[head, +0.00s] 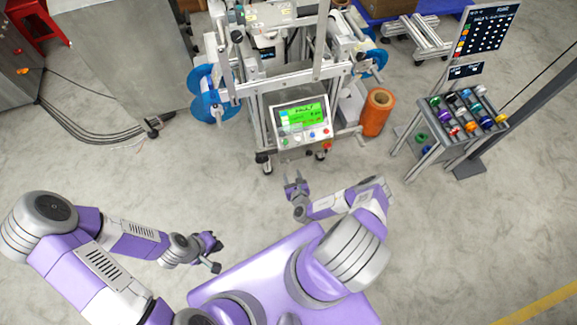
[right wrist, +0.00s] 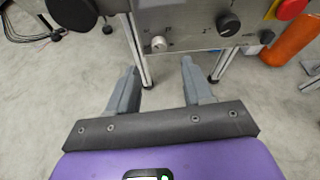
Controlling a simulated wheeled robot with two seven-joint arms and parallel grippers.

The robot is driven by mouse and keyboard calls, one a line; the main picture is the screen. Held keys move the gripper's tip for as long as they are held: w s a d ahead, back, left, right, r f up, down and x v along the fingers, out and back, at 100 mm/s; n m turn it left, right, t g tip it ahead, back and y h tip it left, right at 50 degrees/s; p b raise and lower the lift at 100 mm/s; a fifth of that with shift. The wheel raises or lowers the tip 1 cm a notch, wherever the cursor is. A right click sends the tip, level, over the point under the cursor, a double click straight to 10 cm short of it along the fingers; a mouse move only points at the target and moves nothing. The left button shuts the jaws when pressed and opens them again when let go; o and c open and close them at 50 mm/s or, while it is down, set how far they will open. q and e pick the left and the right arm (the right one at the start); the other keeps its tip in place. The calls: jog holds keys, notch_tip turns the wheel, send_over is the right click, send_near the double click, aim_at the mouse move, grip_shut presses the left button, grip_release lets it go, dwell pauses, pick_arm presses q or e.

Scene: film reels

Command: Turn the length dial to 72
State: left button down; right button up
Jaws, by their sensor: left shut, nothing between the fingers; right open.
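The machine's control box (head: 300,142) has a lit green screen (head: 303,114) with small buttons below it. In the right wrist view a grey panel (right wrist: 190,32) carries a small silver knob (right wrist: 158,44) and a larger black dial (right wrist: 228,24). I cannot tell which is the length dial, and its scale marks are too small to read. My right gripper (head: 296,184) is open and empty in front of the box; in the wrist view its fingers (right wrist: 159,72) point at the panel, apart from the knobs. My left gripper (head: 214,251) is shut and empty, low at the left.
A red button (right wrist: 290,8) sits right of the black dial. An orange roll (head: 377,113) stands right of the box. Blue reels (head: 208,95) hang on the machine's left. A rack of coloured spools (head: 462,115) stands at the right. The floor before the machine is clear.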

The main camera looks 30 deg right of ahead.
aim_at(287, 163)
jog(key=b+x, duration=0.2)
jog(key=x, duration=0.4)
jog(key=shift+w+f+b, duration=0.1)
jog(key=shift+f+b, duration=0.05)
jog(key=shift+b, duration=0.2)
jog(key=shift+w+d, duration=0.1)
jog(key=shift+w, duration=0.35)
jog(key=shift+c, duration=0.2)
grip_shut()
